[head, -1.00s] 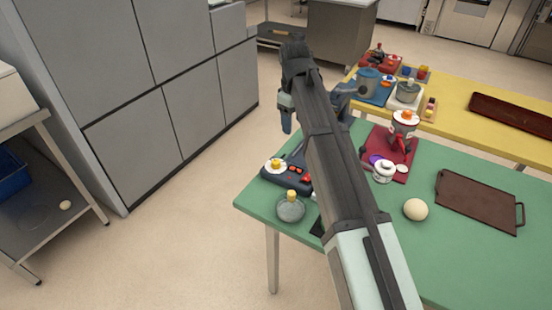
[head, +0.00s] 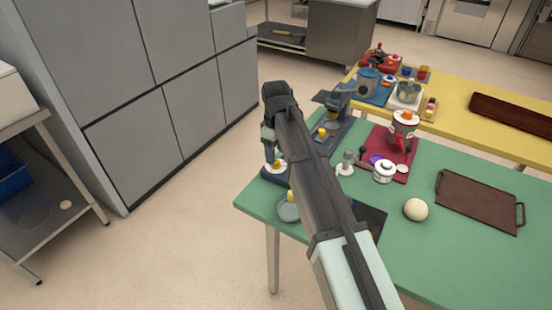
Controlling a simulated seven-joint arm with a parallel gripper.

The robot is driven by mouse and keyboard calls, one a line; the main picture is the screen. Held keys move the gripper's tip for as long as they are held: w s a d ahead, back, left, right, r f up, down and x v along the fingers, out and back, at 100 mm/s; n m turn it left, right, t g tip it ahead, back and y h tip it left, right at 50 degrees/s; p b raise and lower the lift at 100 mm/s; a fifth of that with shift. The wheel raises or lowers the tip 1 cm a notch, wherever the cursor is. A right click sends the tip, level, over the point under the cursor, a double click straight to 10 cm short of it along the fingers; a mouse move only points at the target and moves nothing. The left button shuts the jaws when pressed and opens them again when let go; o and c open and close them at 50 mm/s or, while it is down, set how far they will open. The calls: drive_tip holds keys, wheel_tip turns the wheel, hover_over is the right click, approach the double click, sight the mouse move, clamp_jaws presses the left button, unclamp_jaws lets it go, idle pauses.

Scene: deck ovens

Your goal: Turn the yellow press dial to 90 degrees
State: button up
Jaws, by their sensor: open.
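The yellow press dial (head: 278,162) sits on a white disc at the left end of the dark press base (head: 272,178), near the green table's left corner. My gripper (head: 271,163) points down right at the dial and overlaps it in this view. Its jaws are open; I cannot tell whether the fingers touch the dial or stand around it. My arm hides the middle of the press base. The press's blue-grey upper part (head: 338,101) and another yellow part (head: 322,132) show behind my arm.
A grey round piece with a yellow knob (head: 289,210) stands close in front of the press, partly behind my arm.

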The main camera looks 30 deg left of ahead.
drive_tip(key=shift+f, duration=1.7)
drive_tip(key=c, duration=1)
